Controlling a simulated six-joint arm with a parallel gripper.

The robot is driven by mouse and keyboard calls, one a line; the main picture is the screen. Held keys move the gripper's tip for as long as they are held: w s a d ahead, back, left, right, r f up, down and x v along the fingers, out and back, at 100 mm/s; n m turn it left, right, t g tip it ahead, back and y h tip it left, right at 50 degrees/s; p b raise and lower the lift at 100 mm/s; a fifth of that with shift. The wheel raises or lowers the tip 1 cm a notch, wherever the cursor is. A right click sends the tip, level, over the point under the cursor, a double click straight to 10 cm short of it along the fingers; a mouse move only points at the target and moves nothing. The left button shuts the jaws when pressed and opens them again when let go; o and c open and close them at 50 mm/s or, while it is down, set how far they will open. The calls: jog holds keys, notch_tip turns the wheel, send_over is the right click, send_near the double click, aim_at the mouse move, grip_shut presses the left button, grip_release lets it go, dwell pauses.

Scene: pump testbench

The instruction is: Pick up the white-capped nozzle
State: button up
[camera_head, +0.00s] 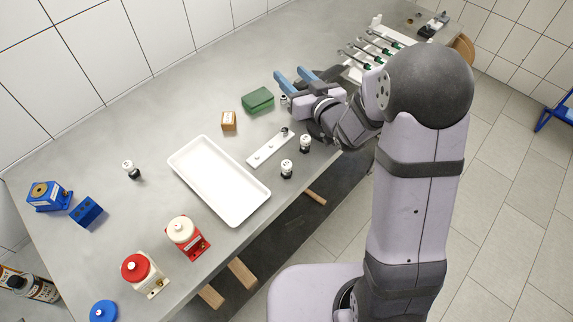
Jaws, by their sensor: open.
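Small black nozzle-like pieces with white tops stand on the grey table. One (130,169) is alone at the left, and two more (287,169) (305,144) are near the front edge, right of the white tray. I cannot tell for certain which of them is the white-capped nozzle. My gripper (292,76) has blue fingers, spread apart, over the table's far middle, beyond these pieces. A small dark-and-light piece (284,99) shows just below the fingers; I see nothing held between them.
A white tray (190,191), a white strip holder (257,161), a green block (258,99) and a brown box (229,121) occupy the middle. Red and blue pump parts (186,236) (48,195) are left. A rack (360,70) of green-tipped tools is right. The back left is clear.

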aim_at(287, 165)
jog(key=s+f+n+g+y, duration=0.1)
jog(key=s+f+n+y, duration=0.1)
jog(key=s+f+y, duration=0.3)
jog(key=s+n+g+y, duration=0.1)
jog(key=s+g+y, duration=0.1)
jog(key=s, duration=0.5)
jog(key=s+f+n+b, duration=0.1)
jog(key=s+f, duration=0.1)
jog(key=f, duration=0.1)
jog(key=s+f+n+b, duration=0.1)
jog(key=s+f+b, duration=0.1)
jog(key=f, duration=0.2)
jog(key=s+f+n+b, duration=0.1)
jog(key=s+f, duration=0.1)
jog(key=f, duration=0.2)
jog(key=shift+s+d+f+n+g+b, duration=0.1)
jog(key=shift+d+f+n+g+b, duration=0.2)
jog(key=shift+g+b, duration=0.1)
jog(key=shift+p+x, duration=0.55)
jog(key=shift+x, duration=0.65)
jog(key=shift+a+r, duration=0.1)
jog(key=shift+a+p, duration=0.25)
jog(key=shift+p, duration=0.1)
jog(key=shift+p+x, duration=1)
jog(key=shift+x, duration=1.25)
grip_shut()
